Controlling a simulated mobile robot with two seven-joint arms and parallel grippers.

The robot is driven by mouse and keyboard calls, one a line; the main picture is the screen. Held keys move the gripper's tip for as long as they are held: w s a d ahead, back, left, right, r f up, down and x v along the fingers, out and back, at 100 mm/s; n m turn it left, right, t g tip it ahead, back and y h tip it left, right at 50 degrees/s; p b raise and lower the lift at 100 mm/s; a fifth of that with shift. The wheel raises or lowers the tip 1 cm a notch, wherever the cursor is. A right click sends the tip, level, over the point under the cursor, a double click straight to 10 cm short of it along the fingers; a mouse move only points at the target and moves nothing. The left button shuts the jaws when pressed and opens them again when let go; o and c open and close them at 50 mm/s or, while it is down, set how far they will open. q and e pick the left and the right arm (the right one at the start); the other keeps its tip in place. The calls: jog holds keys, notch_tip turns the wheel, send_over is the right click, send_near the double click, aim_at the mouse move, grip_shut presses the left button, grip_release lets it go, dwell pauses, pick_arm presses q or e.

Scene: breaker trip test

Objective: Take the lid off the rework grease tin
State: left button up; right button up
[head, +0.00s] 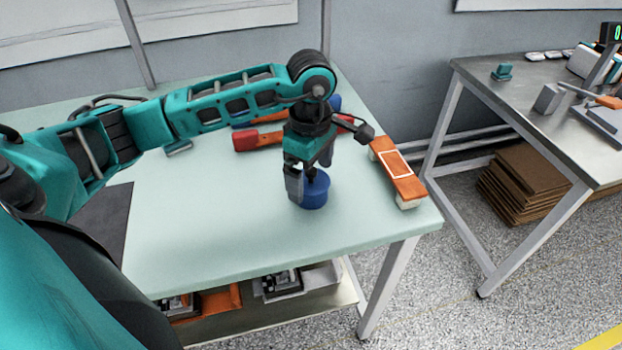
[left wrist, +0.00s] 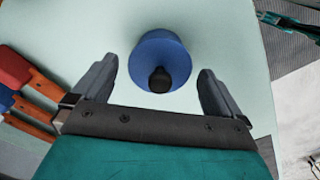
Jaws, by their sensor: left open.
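The rework grease tin (head: 315,193) is a round blue tin on the pale green table, near its right end. In the left wrist view its round blue top (left wrist: 160,55) shows with a black knob (left wrist: 160,80) on it. My left gripper (head: 306,190) points down over the tin. In the left wrist view the two fingers of the gripper (left wrist: 157,85) are apart, one on each side of the knob, with nothing between them held. I cannot tell whether a finger touches the tin. My right gripper is not in view.
An orange and white bar (head: 397,172) lies along the table's right edge. A second metal table (head: 520,100) stands to the right across a gap. The front of the green table (head: 220,235) is clear.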

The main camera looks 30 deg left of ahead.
pick_arm(q)
jog(key=shift+c, duration=0.2)
jog(key=c, duration=1)
jog(key=shift+o, duration=0.2)
jog(key=shift+r, duration=0.15)
